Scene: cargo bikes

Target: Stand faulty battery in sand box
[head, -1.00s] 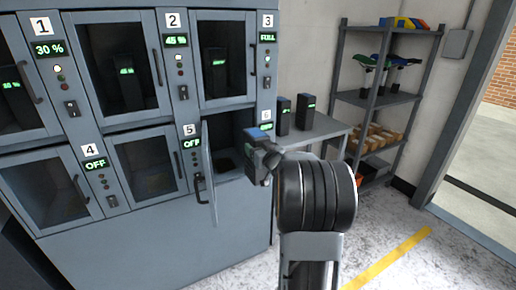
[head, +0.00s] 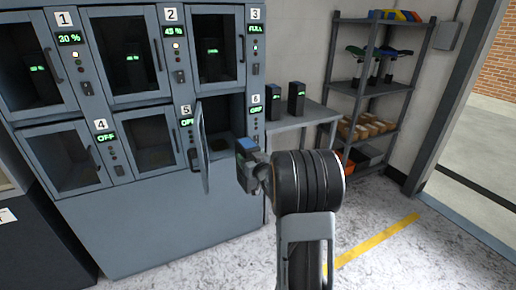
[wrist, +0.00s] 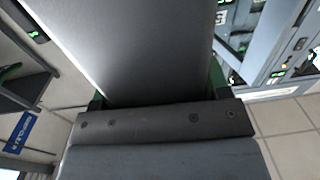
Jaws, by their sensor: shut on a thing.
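A dark grey battery (wrist: 135,45) fills the top middle of the wrist view, held in my gripper (wrist: 155,108), whose grey jaw bar crosses below it. I cannot make out a sand box in either view.
The locker cabinet (head: 160,230) has numbered compartments; door 6 (head: 203,150) stands open. Two dark batteries stand on a grey table (head: 310,115) behind. A shelf rack (head: 345,75) is at right. A dark unit (head: 45,235) stands at lower left. Floor at right is open, with a yellow line.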

